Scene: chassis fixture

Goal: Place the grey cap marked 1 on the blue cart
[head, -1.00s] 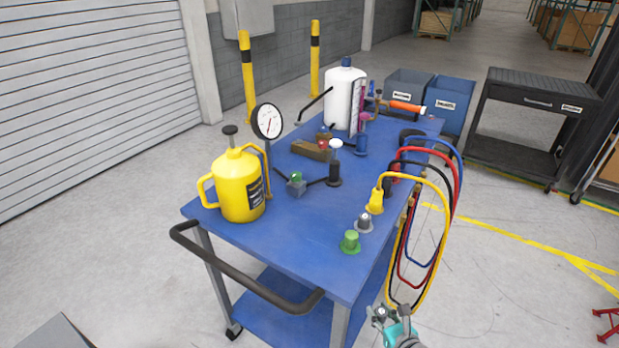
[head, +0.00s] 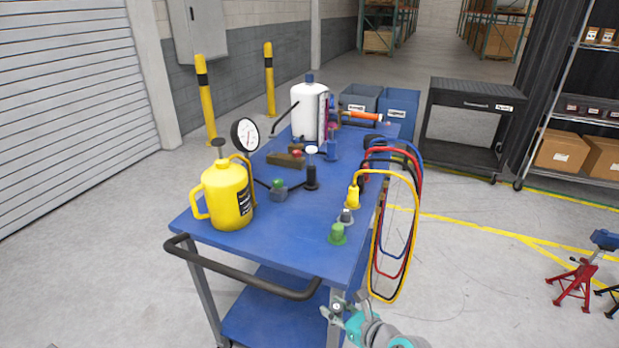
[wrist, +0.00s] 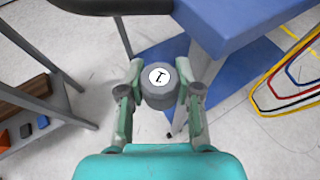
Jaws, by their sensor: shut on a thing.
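The grey cap marked 1 (wrist: 158,84) is between the fingers of my gripper (wrist: 160,92) in the wrist view, its white disc with the number facing the camera. My gripper is shut on it. In the head view my gripper (head: 345,306) is at the bottom, beside the near right corner of the blue cart (head: 290,245), below the level of its top; the cap is too small to make out there. The blue cart also shows in the wrist view (wrist: 235,22), its top edge beyond and right of the cap.
A green cap (head: 338,234), a small grey fitting (head: 346,216) and a yellow jug (head: 226,195) stand on the cart. Coloured hoses (head: 405,250) hang off its right side. A dark push handle (head: 240,270) juts out in front. The near middle of the top is bare.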

